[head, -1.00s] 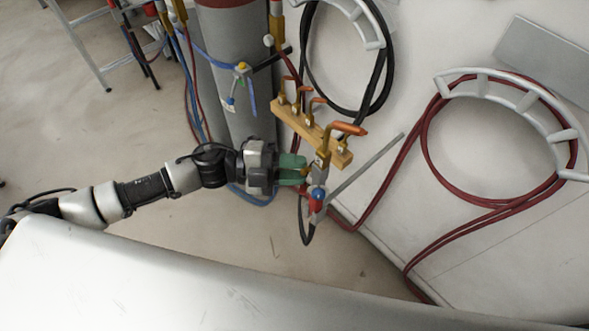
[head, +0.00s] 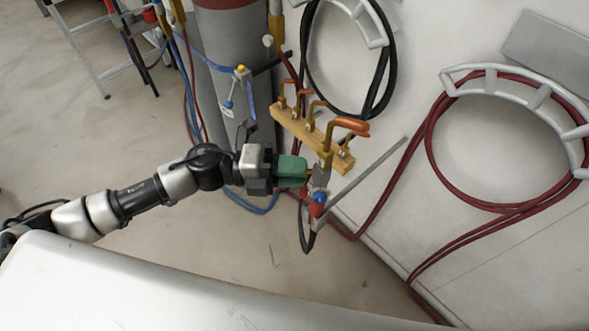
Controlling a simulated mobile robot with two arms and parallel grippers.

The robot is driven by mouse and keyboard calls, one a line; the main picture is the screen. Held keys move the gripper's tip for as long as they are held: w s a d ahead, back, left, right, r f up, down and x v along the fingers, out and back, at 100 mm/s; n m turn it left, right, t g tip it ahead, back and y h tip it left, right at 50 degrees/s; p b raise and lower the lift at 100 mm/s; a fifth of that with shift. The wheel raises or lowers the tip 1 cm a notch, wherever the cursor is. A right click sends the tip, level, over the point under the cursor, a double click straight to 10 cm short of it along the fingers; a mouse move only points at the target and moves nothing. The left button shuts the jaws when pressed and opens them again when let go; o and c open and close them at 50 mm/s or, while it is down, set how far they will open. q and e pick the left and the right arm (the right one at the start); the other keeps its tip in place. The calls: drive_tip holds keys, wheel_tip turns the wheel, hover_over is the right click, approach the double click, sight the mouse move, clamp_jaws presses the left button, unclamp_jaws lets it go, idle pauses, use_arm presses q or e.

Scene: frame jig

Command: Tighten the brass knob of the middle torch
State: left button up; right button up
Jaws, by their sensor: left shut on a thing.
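A torch (head: 320,178) hangs at the front end of the wooden rack, its copper tip bent to the right. It has a grey body with a blue knob and a red knob (head: 318,205) low on it. My left gripper (head: 303,173) reaches it from the left with green fingers. The fingers are shut at the torch's left side, where a little brass shows between them and the body. This looks like the brass knob, mostly hidden by the fingers. My right gripper is out of view.
The wooden rack (head: 285,122) holds several copper tips. A grey gas cylinder (head: 225,60) with a small blue-hosed torch (head: 241,76) stands behind. Coiled black hose (head: 308,70) and red hose (head: 430,150) hang on the pale wall. A thin grey rod (head: 375,168) sticks out rightward.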

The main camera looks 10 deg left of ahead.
use_arm(q)
drive_tip(key=o, duration=0.9)
drive_tip(key=a+b, duration=0.1)
drive_tip(key=a, duration=0.2)
drive_tip(key=s+a+b, duration=0.1)
drive_tip(key=a, duration=0.3)
drive_tip(key=a+b, duration=0.1)
drive_tip(key=a, duration=0.2)
drive_tip(key=shift+s+a, duration=0.3)
drive_tip(key=shift+a, duration=0.05)
drive_tip(key=shift+f, duration=0.1)
